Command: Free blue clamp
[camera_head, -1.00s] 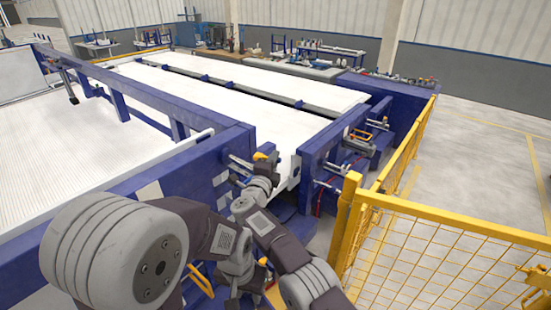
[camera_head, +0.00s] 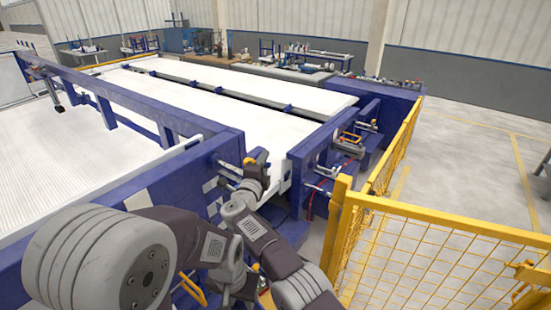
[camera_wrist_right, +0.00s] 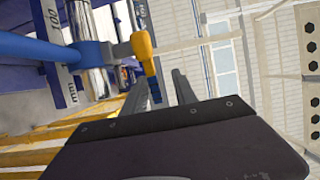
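In the right wrist view the blue clamp shows as a blue bar (camera_wrist_right: 40,47) running in from the left, with an orange-yellow handle (camera_wrist_right: 145,52) at its end. The handle's dark lower tip hangs between the two grey fingers of my right gripper (camera_wrist_right: 160,90), which stand apart with gaps showing. In the head view my right gripper (camera_head: 260,160) is beside a small orange handle (camera_head: 249,162) at the blue frame's end; contact is not clear. My left gripper (camera_head: 245,285) is lower, near the bottom edge, with its fingers mostly hidden by arm links.
A blue machine frame (camera_head: 100,100) borders white pipe beds on the left. A blue end post (camera_head: 300,170) stands just right of my right gripper. A yellow mesh fence (camera_head: 430,250) closes off the right. Open floor lies beyond the fence.

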